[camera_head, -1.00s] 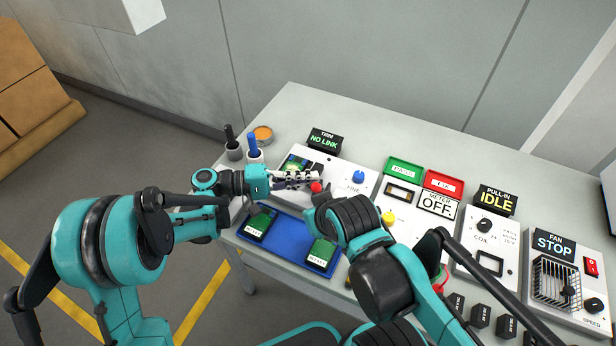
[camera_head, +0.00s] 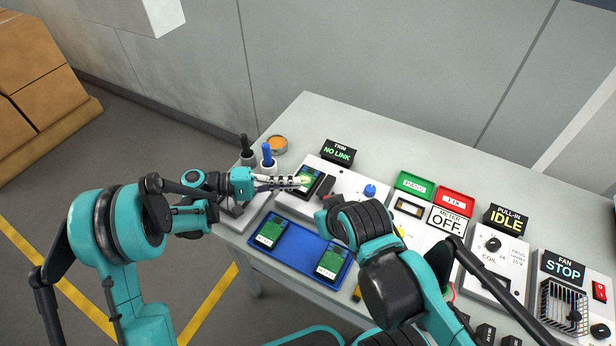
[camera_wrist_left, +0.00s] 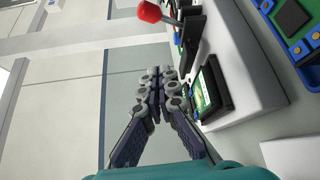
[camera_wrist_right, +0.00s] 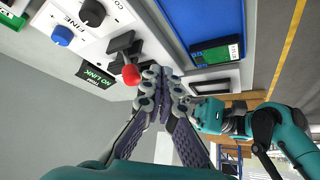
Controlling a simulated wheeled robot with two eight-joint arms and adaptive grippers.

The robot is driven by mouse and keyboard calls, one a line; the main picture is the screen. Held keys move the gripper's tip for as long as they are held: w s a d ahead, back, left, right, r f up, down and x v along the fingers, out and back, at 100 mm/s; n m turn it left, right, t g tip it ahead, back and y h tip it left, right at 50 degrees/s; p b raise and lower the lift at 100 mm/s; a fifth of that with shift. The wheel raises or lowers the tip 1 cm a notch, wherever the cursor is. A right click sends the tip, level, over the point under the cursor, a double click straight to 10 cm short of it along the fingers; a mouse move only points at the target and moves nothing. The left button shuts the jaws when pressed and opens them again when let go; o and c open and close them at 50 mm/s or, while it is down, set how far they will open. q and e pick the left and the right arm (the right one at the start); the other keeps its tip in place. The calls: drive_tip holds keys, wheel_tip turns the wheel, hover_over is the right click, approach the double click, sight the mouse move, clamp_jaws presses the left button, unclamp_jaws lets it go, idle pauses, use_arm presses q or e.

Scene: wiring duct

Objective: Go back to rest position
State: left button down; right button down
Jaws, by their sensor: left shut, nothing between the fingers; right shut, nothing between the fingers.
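My left gripper (camera_head: 300,182) is shut and empty, stretched out over the left end of the trim box (camera_head: 345,185), above a small green-screened board in it. In the left wrist view its fingers (camera_wrist_left: 165,76) are together, beside the box. My right gripper is mostly hidden behind its own wrist in the head view. In the right wrist view its fingers (camera_wrist_right: 162,76) are shut and empty, close to the red-knobbed lever (camera_wrist_right: 131,74); I cannot tell if they touch. The lever's red knob also shows in the left wrist view (camera_wrist_left: 149,12).
A blue tray (camera_head: 295,238) with two green-screened boards lies in front of the trim box. Green (camera_head: 413,186) and red (camera_head: 455,201) trays and the fan box (camera_head: 570,290) are to the right.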

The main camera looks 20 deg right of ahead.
use_arm(q)
drive_tip(key=shift+w+a+f, duration=0.15)
drive_tip(key=shift+a+f, duration=0.05)
drive_tip(key=shift+a, duration=0.45)
drive_tip(key=shift+w+r, duration=0.1)
drive_tip(key=shift+r, duration=0.15)
drive_tip(key=s+a+r+t+y, duration=0.1)
drive_tip(key=s+a+t+y, duration=0.3)
drive_tip(key=a, duration=0.6)
drive_tip(key=s+a+r+n+t+y, duration=0.1)
drive_tip(key=s+a+t+y, duration=0.2)
drive_tip(key=a, duration=0.7)
drive_tip(key=s+a+r+t+y, duration=0.1)
drive_tip(key=s+a+t+y, duration=0.3)
drive_tip(key=s+a+y, duration=0.3)
drive_tip(key=a+y, duration=0.2)
drive_tip(key=a, duration=0.2)
drive_tip(key=shift+s+r+n+t, duration=0.3)
drive_tip(key=shift+s+r, duration=0.05)
